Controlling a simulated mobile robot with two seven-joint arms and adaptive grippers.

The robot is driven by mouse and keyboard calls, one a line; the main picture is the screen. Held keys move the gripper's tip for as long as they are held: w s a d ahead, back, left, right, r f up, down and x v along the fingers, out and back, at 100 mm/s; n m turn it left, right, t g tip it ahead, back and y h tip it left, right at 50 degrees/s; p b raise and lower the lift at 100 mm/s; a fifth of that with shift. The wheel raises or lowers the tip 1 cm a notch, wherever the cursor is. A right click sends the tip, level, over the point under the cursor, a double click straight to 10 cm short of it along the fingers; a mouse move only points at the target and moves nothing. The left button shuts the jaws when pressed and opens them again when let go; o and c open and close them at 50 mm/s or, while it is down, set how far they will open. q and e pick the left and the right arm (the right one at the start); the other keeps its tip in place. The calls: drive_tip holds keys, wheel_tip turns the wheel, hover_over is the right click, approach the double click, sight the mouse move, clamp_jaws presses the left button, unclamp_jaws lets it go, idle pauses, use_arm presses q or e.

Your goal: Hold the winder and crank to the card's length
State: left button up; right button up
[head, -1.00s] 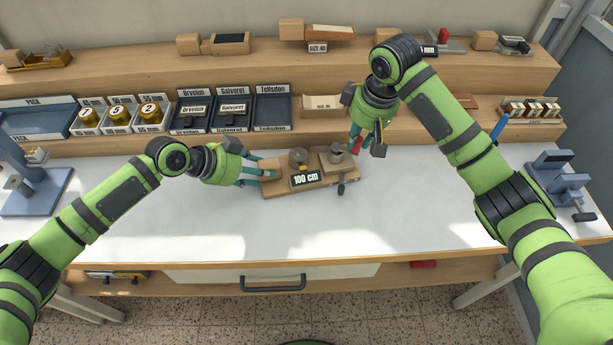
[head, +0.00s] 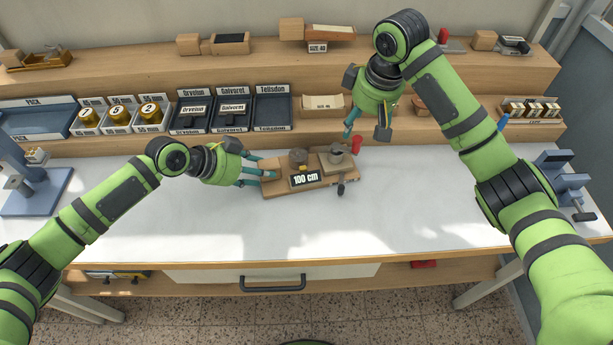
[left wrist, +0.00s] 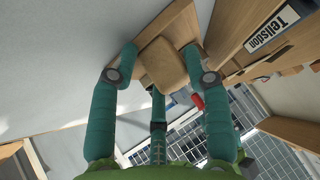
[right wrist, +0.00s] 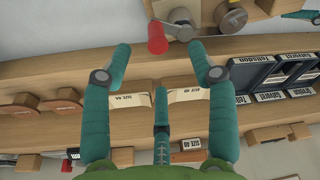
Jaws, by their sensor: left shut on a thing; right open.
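The winder (head: 280,189) is a wooden board on the white table, with a "100 cm" plate (head: 306,179) on its front. It carries a spool (head: 299,158) in the middle and a round metal part with a crank at the right. The crank's red knob (head: 356,143) stands at the back right; it also shows in the right wrist view (right wrist: 157,38). My left gripper (head: 260,172) is shut on the wooden block (left wrist: 163,62) at the winder's left end. My right gripper (head: 366,137) is open and empty. The knob shows just beyond its spread fingertips.
Behind the winder is a stepped wooden shelf (head: 60,148) with gold foil rolls (head: 118,115), dark labelled trays (head: 272,110) and a card holder (head: 322,104). Blue-grey devices stand at the table's left and right (head: 562,183). The table front is clear.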

drive_tip(key=shift+w+a+v, duration=0.1)
drive_tip(key=shift+w+v, duration=0.1)
drive_tip(key=shift+v, duration=0.85)
drive_tip(key=shift+w+a+v, duration=0.1)
drive_tip(key=shift+w+v, duration=0.05)
drive_tip(key=shift+v, duration=0.9)
use_arm(q)
drive_tip(key=o, duration=1.2)
drive_tip(key=shift+o, duration=0.2)
drive_tip(key=v, duration=1.2)
drive_tip(key=shift+s+f, duration=0.1)
